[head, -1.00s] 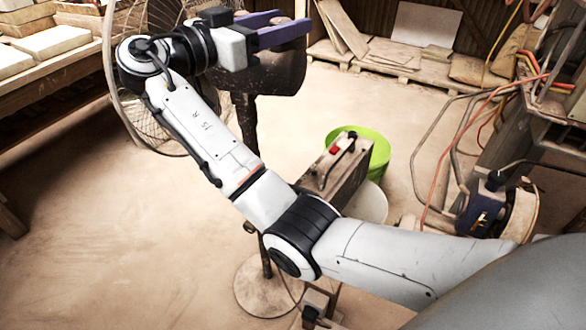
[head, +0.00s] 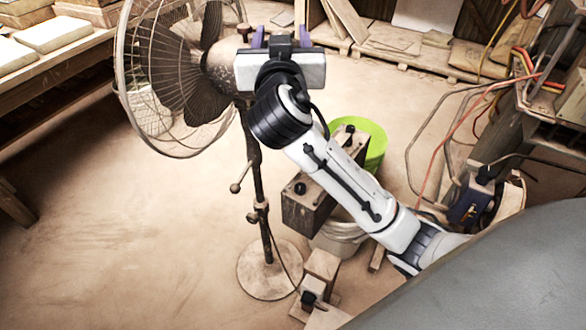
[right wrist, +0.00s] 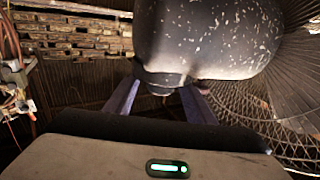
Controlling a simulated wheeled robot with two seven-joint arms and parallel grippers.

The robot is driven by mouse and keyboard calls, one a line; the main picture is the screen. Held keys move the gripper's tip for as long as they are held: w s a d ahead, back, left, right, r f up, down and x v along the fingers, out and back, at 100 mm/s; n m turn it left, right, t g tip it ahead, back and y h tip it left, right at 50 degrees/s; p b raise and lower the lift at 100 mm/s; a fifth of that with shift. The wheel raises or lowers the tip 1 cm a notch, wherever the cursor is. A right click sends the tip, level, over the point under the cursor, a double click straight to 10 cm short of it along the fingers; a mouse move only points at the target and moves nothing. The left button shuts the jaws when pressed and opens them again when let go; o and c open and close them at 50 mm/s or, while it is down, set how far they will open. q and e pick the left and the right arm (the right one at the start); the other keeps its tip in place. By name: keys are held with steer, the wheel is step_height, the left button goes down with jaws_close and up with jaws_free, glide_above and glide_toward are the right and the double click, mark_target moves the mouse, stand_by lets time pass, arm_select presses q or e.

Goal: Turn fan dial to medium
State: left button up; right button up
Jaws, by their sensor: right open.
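The fan (head: 180,85) stands on a pole, its wire cage facing left in the head view. Its dark, paint-flecked motor housing (head: 222,64) is just left of my right gripper (head: 281,36). In the right wrist view the housing (right wrist: 210,38) fills the upper middle, above the two purple fingers of the gripper (right wrist: 160,92). The fingers are apart with nothing held between them. A dark rounded part (right wrist: 164,80) under the housing shows between the fingertips; I cannot tell whether it is the dial. No dial setting is readable. My left gripper is out of view.
The fan's round base (head: 268,272) is on the dusty floor. A box with a black knob (head: 299,188), a green bucket (head: 372,140) and a white bucket (head: 338,240) stand right of the pole. A workbench (head: 60,70) is at left. Open floor lies at lower left.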

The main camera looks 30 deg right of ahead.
steer(key=shift+d+n+t+y+p, duration=0.1)
steer(key=shift+n+t+y+p, duration=0.35)
steer(key=shift+n+y, duration=1)
steer(key=shift+n+t+y+p, duration=0.2)
steer(key=shift+n+t+y, duration=0.6)
steer(key=shift+y, duration=1.15)
steer(key=shift+s+f+n+y, duration=0.1)
steer(key=shift+s+n+y, duration=0.05)
steer(key=shift+n+y, duration=0.15)
steer(key=s+a+p, duration=0.1)
steer(key=s+p, duration=0.4)
steer(key=s, duration=0.5)
arm_select(q)
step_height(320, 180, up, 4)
steer(key=b, duration=0.2)
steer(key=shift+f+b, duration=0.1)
steer(key=shift+b, duration=0.25)
arm_select(e)
steer(key=s+a+f+n+g+y, duration=0.1)
steer(key=s+a+f+g, duration=0.1)
steer(key=f, duration=0.8)
steer(key=s+a+f+n+g+y, duration=0.1)
steer(key=s+a+f+g, duration=0.1)
steer(key=f, duration=0.7)
steer(key=s+a+f+n+g+y, duration=0.1)
steer(key=s+a+f+g, duration=0.1)
steer(key=f, duration=0.8)
steer(key=shift+s+a+f+g, duration=0.2)
steer(key=shift+a+f+g, duration=0.1)
steer(key=shift+a+g, duration=0.2)
